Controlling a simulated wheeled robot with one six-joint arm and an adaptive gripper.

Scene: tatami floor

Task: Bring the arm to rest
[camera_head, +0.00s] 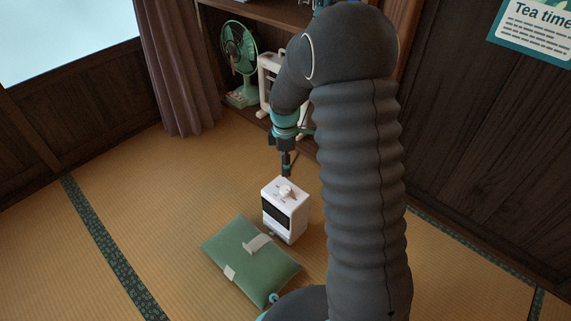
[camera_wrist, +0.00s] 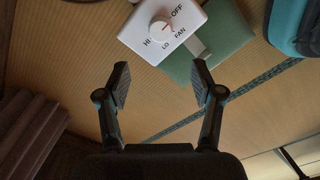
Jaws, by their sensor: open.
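My gripper (camera_wrist: 159,86) is open and empty in the wrist view, its two fingers spread apart. In the head view my gripper (camera_head: 286,170) points down just above and behind a white heater-like box (camera_head: 285,211) with a dark front panel. The white box (camera_wrist: 150,40) shows at the top of the wrist view, beyond the fingertips. On its top is a round white knob (camera_wrist: 161,29) with HI, LO, FAN and OFF marks. The knob's pointer is near OFF in the wrist view. The fingers look clear of the knob.
A green cushion (camera_head: 250,258) lies on the tatami in front of the box. A green fan (camera_head: 239,62) stands on the shelf at the back. A curtain (camera_head: 178,70) hangs at the left. The tatami at the left is free.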

